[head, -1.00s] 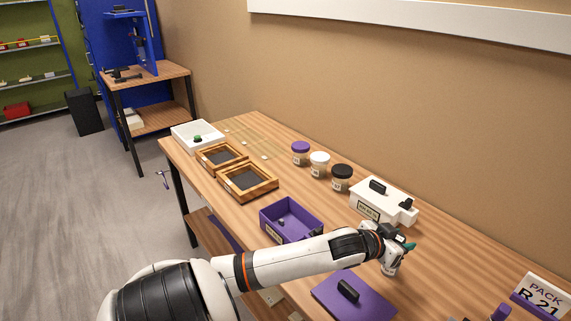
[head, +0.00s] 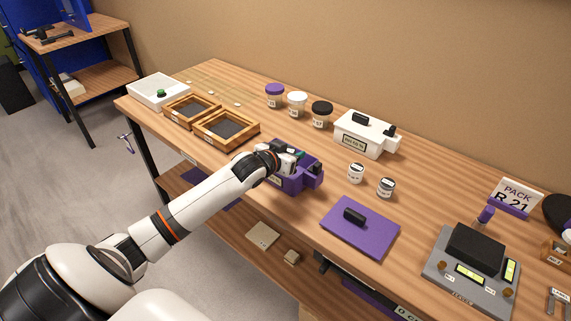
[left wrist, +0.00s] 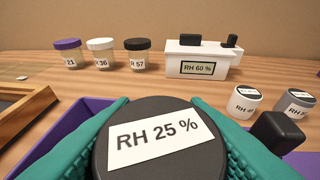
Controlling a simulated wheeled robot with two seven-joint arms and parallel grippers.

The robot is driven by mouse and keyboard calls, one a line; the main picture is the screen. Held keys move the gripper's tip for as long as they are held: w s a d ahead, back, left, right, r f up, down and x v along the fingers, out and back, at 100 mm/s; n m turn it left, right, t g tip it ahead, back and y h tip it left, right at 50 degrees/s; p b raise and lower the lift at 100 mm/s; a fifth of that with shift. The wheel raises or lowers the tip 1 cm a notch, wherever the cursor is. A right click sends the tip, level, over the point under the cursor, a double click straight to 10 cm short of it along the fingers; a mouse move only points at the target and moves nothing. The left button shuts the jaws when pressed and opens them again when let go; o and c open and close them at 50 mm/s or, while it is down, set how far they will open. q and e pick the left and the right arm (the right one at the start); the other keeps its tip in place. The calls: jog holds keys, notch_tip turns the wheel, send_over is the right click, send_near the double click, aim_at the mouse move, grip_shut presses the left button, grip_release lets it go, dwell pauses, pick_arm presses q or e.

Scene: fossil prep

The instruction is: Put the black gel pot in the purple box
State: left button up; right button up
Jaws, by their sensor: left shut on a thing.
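My left gripper (head: 290,157) is over the purple box (head: 303,181) in the head view. Its teal fingers are shut on the black gel pot (left wrist: 152,138), whose black lid reads "RH 25 %" in the left wrist view. The lid faces the camera, and the pot's body and base are hidden below it. The purple box's walls show on both sides of the fingers in the left wrist view (left wrist: 62,142). I cannot tell whether the pot touches the box floor. My right gripper is not in view.
A purple lid (head: 372,232) with a black handle lies in front. Three jars and a white "RH 60 %" box (head: 372,137) stand behind. Wooden trays (head: 247,139) lie left.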

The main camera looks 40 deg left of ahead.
pick_arm(q)
jog(key=shift+f, duration=2.3)
jog(key=shift+s+f, duration=0.2)
jog(key=shift+f, duration=0.45)
jog(key=o, duration=0.7)
jog(key=shift+s+d+f, duration=0.1)
jog(key=shift+f, duration=0.05)
jog(key=shift+r, duration=0.4)
jog(key=shift+s+r, duration=0.15)
jog(key=shift+r, duration=0.05)
jog(key=v, duration=1.1)
jog(key=shift+r, duration=0.4)
